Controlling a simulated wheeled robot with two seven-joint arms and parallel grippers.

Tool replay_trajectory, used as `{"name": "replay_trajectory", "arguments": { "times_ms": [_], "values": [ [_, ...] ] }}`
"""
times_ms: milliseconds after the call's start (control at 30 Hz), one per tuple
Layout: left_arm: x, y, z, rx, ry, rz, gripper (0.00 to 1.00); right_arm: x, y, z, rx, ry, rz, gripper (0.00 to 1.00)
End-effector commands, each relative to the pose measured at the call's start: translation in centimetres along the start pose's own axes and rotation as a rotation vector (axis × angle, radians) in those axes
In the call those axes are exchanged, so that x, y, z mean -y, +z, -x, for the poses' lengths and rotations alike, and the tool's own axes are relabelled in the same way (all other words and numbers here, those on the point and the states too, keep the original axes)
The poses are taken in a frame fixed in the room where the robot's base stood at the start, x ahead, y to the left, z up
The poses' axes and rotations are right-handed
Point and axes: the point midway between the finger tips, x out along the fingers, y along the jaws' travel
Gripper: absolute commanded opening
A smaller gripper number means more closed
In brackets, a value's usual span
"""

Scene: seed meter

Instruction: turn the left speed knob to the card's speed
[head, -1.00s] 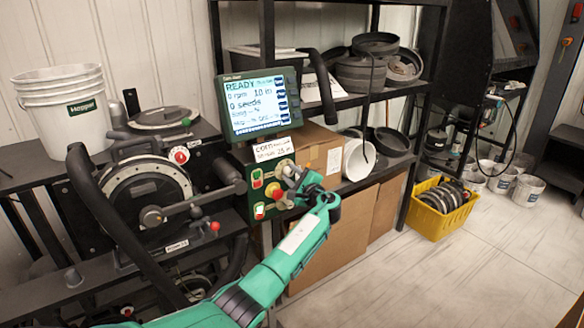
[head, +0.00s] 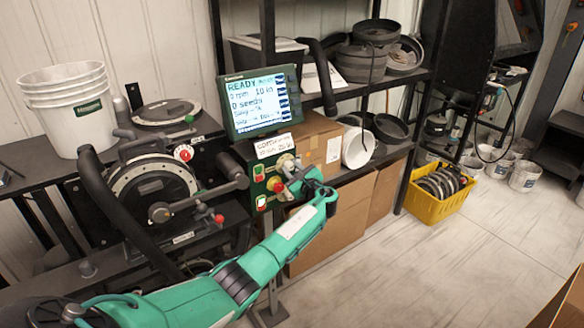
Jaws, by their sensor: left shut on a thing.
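The green control box (head: 257,170) stands under the screen, with a red and a green button on its left side and pale knobs on its right. My left gripper (head: 286,172) reaches the box's right side and is shut on a knob there; the fingers partly hide it, so its pointer cannot be read. A white card (head: 274,146) with handwriting sits on top of the box; the writing is too small to read surely. The screen (head: 260,101) shows READY, 0 rpm and 0 seeds. My right gripper is not in view.
The seed meter (head: 153,188) with its round plate stands left of the box. White buckets (head: 68,107) stand on the left bench. Cardboard boxes (head: 340,230) and a shelf rack are behind my arm.

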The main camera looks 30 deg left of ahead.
Motion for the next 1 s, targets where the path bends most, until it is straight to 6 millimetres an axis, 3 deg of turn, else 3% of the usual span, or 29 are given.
{"name": "replay_trajectory", "arguments": {
  "times_ms": [367, 400, 500, 833, 1000],
  "values": [
    [-0.1, -0.2, 0.1, -0.003, -0.001, -0.006, 0.07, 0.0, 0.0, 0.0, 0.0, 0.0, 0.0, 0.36],
    [-0.1, -0.2, 0.1, -0.003, -0.001, -0.006, 0.33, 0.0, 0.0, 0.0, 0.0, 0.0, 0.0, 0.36],
    [-0.1, -0.2, 0.1, -0.002, -0.001, -0.006, 0.51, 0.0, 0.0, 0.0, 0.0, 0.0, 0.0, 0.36],
    [0.0, -0.1, 0.3, -0.001, -0.001, -0.004, 0.51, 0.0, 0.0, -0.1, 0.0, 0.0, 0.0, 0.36],
    [-0.1, -0.3, 2.0, -0.002, -0.002, -0.003, 0.51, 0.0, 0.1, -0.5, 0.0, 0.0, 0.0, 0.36]
  ]
}}
